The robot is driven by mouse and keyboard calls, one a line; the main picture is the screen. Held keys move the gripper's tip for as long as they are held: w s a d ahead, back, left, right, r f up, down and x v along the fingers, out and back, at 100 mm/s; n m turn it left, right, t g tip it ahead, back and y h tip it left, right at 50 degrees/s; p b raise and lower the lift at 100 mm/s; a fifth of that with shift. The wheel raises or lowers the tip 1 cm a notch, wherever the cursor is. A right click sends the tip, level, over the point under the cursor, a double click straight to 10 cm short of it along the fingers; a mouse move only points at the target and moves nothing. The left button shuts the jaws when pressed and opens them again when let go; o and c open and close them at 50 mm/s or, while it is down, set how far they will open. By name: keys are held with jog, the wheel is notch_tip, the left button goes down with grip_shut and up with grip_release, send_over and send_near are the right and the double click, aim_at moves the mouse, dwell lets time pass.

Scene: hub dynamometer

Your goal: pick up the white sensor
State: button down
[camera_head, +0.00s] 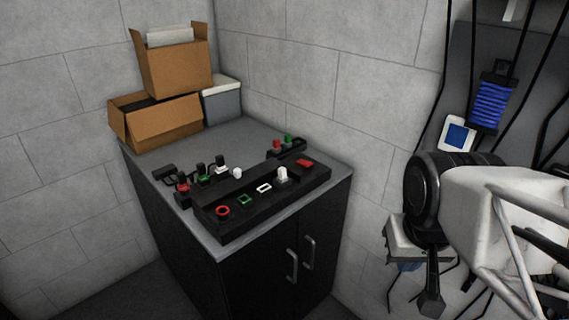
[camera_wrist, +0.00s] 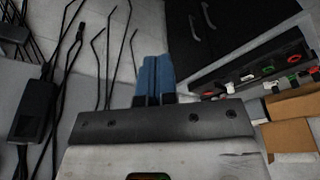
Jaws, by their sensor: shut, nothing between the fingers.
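Several white pieces are in the head view, and I cannot tell for sure which is the white sensor. A white piece (camera_head: 282,175) stands upright in the long black panel, near its right end. A small rounded white piece (camera_head: 238,173) is just behind the panel, and a white-topped piece (camera_head: 221,164) stands in the rack at the left. My gripper (camera_wrist: 155,78) has blue fingers that are together and empty in the wrist view. In the head view my gripper (camera_head: 408,267) hangs low at the right, well apart from the cabinet.
Red and green pieces (camera_head: 288,142) stand at the back right. Black cables and a blue coil (camera_head: 492,103) hang on the right wall.

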jog(key=c, duration=1.2)
grip_release()
jog(key=shift+w+r, duration=0.15)
jog(key=shift+w, duration=0.1)
jog(key=shift+c, duration=0.2)
jog(key=shift+o, duration=0.8)
jog(key=w+a+r+m, duration=0.2)
jog(key=w+a, duration=0.1)
jog(key=w, duration=0.8)
jog(key=shift+r+g, duration=0.3)
jog(key=shift+r, duration=0.1)
jog(key=m+g, duration=0.2)
jog(key=m, duration=0.5)
send_over(282, 168)
jog(key=f, duration=0.7)
jog(key=shift+s+d+f, duration=0.2)
jog(key=shift+s+f, duration=0.05)
jog(key=shift+s, duration=0.05)
jog(key=shift+w+a+f, duration=0.15)
jog(key=shift+w+a, duration=0.05)
jog(key=shift+f, duration=0.15)
jog(key=shift+f, duration=4.35)
